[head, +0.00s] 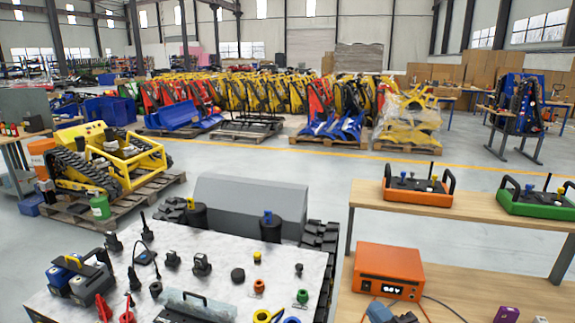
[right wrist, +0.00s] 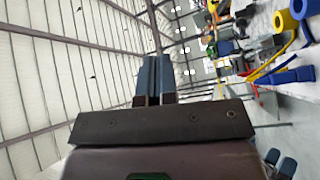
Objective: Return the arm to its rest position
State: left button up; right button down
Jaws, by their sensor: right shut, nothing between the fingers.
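My right gripper (head: 390,314) shows only in part at the bottom edge of the head view, in front of the wooden bench with the orange box. In the right wrist view its two blue-grey fingers (right wrist: 154,80) are together, with nothing held between them. Beyond the fingers is the hall's roof and wall, tilted in the picture. My left gripper does not show in the head view.
A white-topped table (head: 225,265) with connectors, tools and rings stands front left. A wooden bench (head: 460,208) at right bears an orange controller (head: 417,193) and a green controller (head: 538,202). An orange box (head: 389,271) sits lower. Open floor (head: 330,166) lies behind.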

jog(key=s+d+f+m+g+h, duration=0.3)
jog(key=s+d+f+m+h, duration=0.1)
jog(key=s+f+m, duration=0.5)
jog(key=s+d+f+m+g+h, duration=0.2)
jog(key=s+d+f+m, duration=0.3)
jog(key=s+f+m, duration=0.4)
jog(key=shift+s+d+f+g+h, duration=0.15)
jog(key=shift+s+f+g+h, duration=0.25)
jog(key=shift+s+f+h, duration=0.4)
jog(key=shift+s+r, duration=0.1)
